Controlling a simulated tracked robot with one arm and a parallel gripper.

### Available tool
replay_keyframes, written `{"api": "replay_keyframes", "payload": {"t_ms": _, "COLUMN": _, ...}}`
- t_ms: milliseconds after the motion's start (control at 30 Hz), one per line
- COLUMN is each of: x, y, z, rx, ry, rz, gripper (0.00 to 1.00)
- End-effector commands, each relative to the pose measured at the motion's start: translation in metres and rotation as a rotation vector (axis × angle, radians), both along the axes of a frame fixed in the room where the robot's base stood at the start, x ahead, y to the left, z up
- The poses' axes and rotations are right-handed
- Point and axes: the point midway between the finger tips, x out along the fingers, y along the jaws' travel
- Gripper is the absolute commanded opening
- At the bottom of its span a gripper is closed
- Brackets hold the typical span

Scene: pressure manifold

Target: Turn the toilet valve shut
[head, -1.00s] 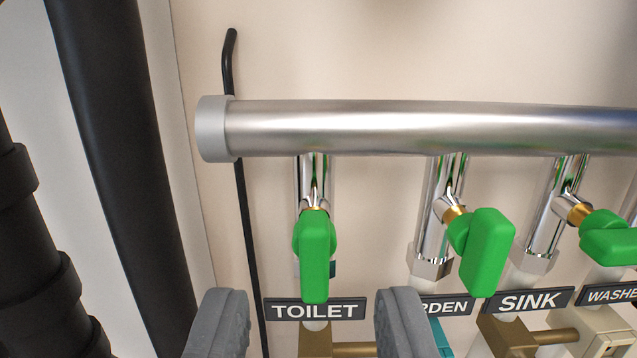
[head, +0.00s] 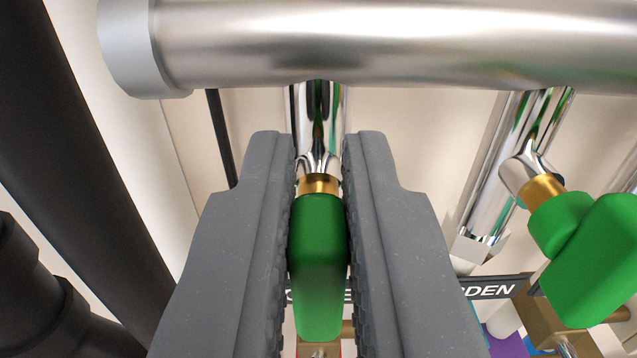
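The toilet valve's green handle (head: 319,265) hangs straight down, in line with its chrome pipe (head: 319,112), in the lower middle of the head view. A brass collar (head: 319,184) joins it to the pipe. My gripper (head: 319,158) has one grey finger on each side of the handle. The fingers and handle hide most of the TOILET label.
The garden valve's green handle (head: 595,260) stands to the right, close to my right finger. The thick silver manifold pipe (head: 380,40) runs just above my fingertips. A large black pipe (head: 75,170) slants down on the left.

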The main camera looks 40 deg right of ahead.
Motion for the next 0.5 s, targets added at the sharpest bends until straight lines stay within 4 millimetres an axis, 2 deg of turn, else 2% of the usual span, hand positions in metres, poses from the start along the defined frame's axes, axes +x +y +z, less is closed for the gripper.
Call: {"api": "replay_keyframes", "payload": {"t_ms": 500, "x": -0.0018, "y": -0.0005, "z": -0.0026, "rx": 0.060, "ry": -0.042, "rz": 0.001, "gripper": 0.00}}
